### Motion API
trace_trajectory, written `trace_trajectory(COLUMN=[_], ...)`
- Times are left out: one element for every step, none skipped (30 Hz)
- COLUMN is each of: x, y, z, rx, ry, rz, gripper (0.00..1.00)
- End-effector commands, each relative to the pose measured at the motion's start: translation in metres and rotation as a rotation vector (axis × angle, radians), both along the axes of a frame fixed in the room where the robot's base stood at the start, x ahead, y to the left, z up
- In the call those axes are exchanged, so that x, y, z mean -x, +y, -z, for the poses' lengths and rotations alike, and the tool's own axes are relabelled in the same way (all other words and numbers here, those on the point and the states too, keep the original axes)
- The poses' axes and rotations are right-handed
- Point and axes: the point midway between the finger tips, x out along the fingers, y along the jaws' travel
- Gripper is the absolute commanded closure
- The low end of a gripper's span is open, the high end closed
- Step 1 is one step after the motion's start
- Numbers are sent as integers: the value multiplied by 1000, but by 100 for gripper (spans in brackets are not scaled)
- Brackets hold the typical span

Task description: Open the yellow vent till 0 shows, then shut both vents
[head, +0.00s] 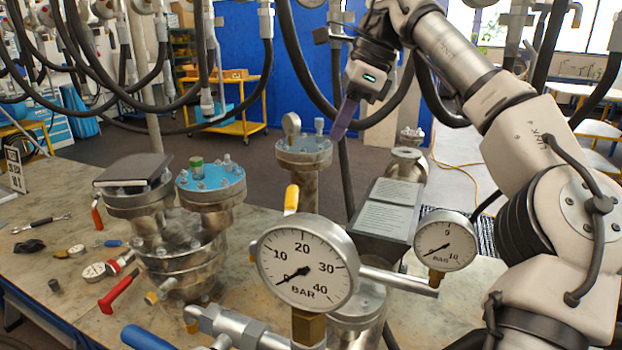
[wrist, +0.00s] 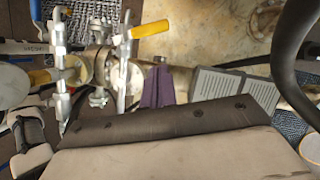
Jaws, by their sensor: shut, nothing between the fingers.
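My gripper (head: 343,130) is shut and empty, its purple fingers pointing down, in the air above the bench near the grey label plate. In the wrist view its fingers (wrist: 158,87) hang beside the plate, apart from the handles. A yellow handle (head: 291,199) stands upright behind the large gauge (head: 305,265); the gauge hides its valve. The large gauge's needle points low left, about 0. The small gauge (head: 445,241) also reads low, near 0.
The label plate (head: 387,212) stands right of centre. Flanged vessels (head: 210,186) stand at the left, one topped by a dark book-like object (head: 134,169). A red handle (head: 121,289) and a blue handle (head: 146,338) stick out low. Tools lie on the left bench (head: 50,265). Black hoses hang around.

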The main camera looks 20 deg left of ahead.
Motion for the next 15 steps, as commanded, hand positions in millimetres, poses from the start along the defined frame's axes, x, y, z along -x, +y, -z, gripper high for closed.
trace_trajectory(x=[-1, -1, -1, -1, -1, -1, -1, 0, 0, 1, 1, 2, 3, 4, 5], y=[-8, -12, -15, -17, -18, -18, -17, -16, -15, -14, -12, -11, -9, -7, -5], z=[2, 3, 5, 6, 8, 11, 13, 16, 22, 26, 31, 37, 43, 49, 57], rx=[39, 57, 74, 83, 88, 91, 91, 90, 91, 91, 90, 90, 90, 90, 88], ry=[-2, -1, -2, -1, -1, -1, -1, 0, 0, 0, 0, 1, 1, 1, 2], rz=[-6, -9, -11, -13, -14, -15, -15, -15, -15, -16, -17, -16, -15, -16, -17], gripper=[100, 100, 100, 100, 100, 100, 100, 100, 100, 100, 100, 100, 100, 100, 100])
